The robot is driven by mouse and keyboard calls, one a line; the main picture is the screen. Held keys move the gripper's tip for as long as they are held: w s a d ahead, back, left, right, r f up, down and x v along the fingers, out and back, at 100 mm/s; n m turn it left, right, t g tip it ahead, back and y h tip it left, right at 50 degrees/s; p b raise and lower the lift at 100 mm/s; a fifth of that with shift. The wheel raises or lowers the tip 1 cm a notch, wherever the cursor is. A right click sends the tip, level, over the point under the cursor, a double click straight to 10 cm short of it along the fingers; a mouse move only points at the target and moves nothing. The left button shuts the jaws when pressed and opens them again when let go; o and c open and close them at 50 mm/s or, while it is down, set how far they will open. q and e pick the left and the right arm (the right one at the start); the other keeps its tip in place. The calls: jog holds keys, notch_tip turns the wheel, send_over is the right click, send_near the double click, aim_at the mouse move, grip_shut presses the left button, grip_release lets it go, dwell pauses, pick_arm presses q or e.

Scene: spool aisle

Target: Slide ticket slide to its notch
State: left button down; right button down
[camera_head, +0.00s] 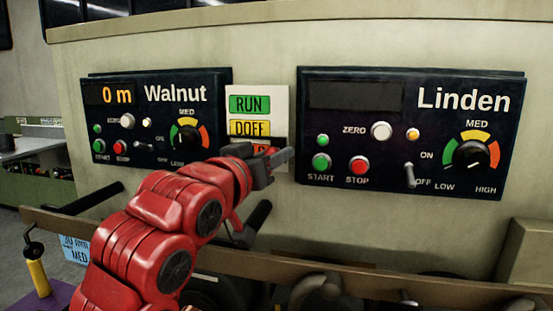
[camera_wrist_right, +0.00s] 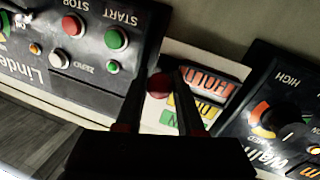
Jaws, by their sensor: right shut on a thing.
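The white ticket board (camera_head: 282,98) hangs between the two panels, with a green RUN label (camera_head: 249,104), a yellow DOFF label (camera_head: 249,128) and an orange-red label below, mostly covered by my right gripper (camera_head: 279,158). In the right wrist view the board is upside down, and its orange-red label (camera_wrist_right: 208,82) shows beside the fingers. A round red knob (camera_wrist_right: 158,85) sits between the fingertips of my right gripper (camera_wrist_right: 168,84), level with that label; the gripper is shut on it. The notches are hidden or too small to tell. My left gripper is not in view.
The Walnut panel (camera_head: 160,92) reads 0 m and stands close to the left of the board. The Linden panel (camera_head: 360,125), with its toggle switch (camera_head: 409,174), stands close to the right. A brown rail (camera_head: 330,277) runs below.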

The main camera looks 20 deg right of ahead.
aim_at(283, 107)
jog(key=shift+r, duration=4.05)
jog(key=shift+c, duration=2.2)
grip_release()
jog(key=shift+s+a+f+b, duration=0.15)
jog(key=shift+a+b, duration=0.1)
jog(key=shift+b, duration=0.05)
jog(key=b+v, duration=0.5)
jog(key=v, duration=1.2)
